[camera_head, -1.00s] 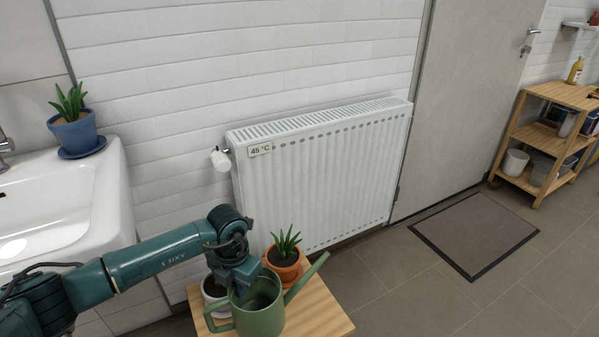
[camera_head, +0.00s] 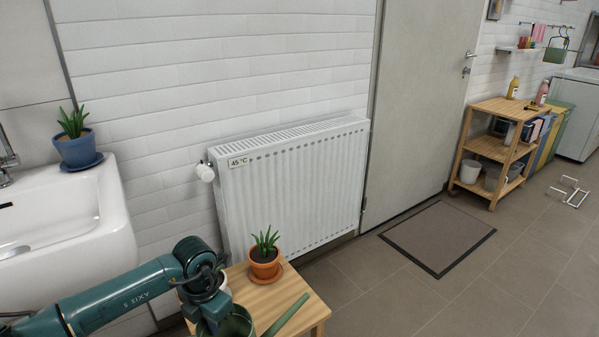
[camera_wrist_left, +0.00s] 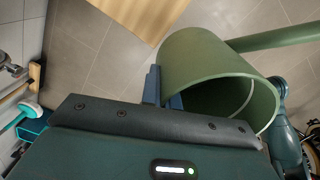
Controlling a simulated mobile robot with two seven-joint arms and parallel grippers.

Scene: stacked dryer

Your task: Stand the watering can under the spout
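The green watering can (camera_head: 238,322) is at the bottom of the head view, its long spout pointing right; its lower part is cut off. It also shows in the left wrist view (camera_wrist_left: 205,62), open mouth towards the camera. My left gripper (camera_wrist_left: 164,92) is shut on the can's wall at the rim, one finger outside and one inside. In the head view the left gripper (camera_head: 212,318) is over the can's left side. The wrist view shows floor around the can, beside the wooden table. A tap (camera_head: 5,165) shows at the left edge, over the white sink (camera_head: 112,215). My right gripper is out of view.
The wooden table (camera_head: 300,290) bears a potted plant (camera_head: 264,262) and a white pot partly hidden behind my gripper. A blue-potted plant (camera_head: 77,145) stands on the sink's back corner. A radiator (camera_head: 295,190) is behind the table.

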